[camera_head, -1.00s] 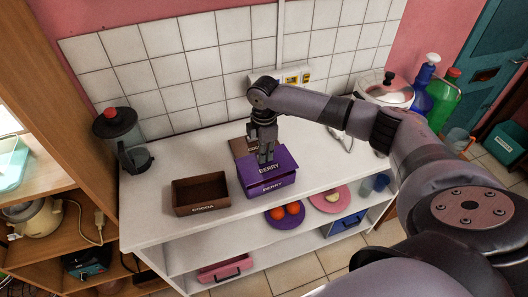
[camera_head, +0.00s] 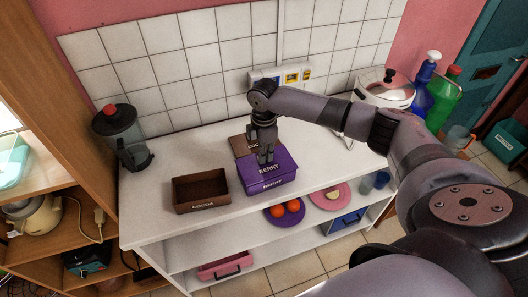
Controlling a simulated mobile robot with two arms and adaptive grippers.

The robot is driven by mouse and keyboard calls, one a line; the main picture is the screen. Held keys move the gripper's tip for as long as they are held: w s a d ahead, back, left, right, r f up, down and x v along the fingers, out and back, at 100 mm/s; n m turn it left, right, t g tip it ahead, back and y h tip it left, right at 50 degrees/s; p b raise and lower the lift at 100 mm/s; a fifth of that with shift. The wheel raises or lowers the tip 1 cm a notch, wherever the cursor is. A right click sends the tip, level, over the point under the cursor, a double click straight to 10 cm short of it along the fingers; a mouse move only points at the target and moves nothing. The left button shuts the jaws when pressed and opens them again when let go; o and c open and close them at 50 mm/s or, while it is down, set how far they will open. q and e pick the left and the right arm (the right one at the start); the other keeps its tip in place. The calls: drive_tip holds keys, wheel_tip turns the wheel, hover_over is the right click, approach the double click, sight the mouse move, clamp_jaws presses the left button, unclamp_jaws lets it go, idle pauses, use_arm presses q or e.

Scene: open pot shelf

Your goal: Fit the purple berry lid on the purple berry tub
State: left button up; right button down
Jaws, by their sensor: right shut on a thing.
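The purple berry tub (camera_head: 268,186) stands on the white counter with its BERRY label facing front. The purple berry lid (camera_head: 284,168) lies over the top of the tub, roughly level and lined up with its edges. I see no clear gap between lid and tub, but cannot tell whether the lid is fully seated. My right gripper (camera_head: 266,158) points down and is shut on the lid near its middle; the fingers hide part of the lid. My left gripper is not in view.
An open brown cocoa tub (camera_head: 203,208) stands to the left. A brown cocoa lid (camera_head: 240,146) lies behind the berry tub, partly hidden. A blender jug (camera_head: 125,140) is at the left and a lidded pot (camera_head: 388,92) at the right. Plates with fruit sit on the shelf below.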

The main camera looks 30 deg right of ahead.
drive_tip(key=shift+f, duration=0.1)
idle(0.3)
drive_tip(key=shift+f, duration=0.25)
drive_tip(key=c, duration=1.5)
unclamp_jaws()
drive_tip(key=shift+c, duration=0.2)
drive_tip(key=shift+o, duration=0.6)
drive_tip(key=shift+o, duration=1)
drive_tip(key=shift+r, duration=0.1)
drive_tip(key=shift+r+p, duration=3.45)
drive_tip(key=shift+p, duration=0.3)
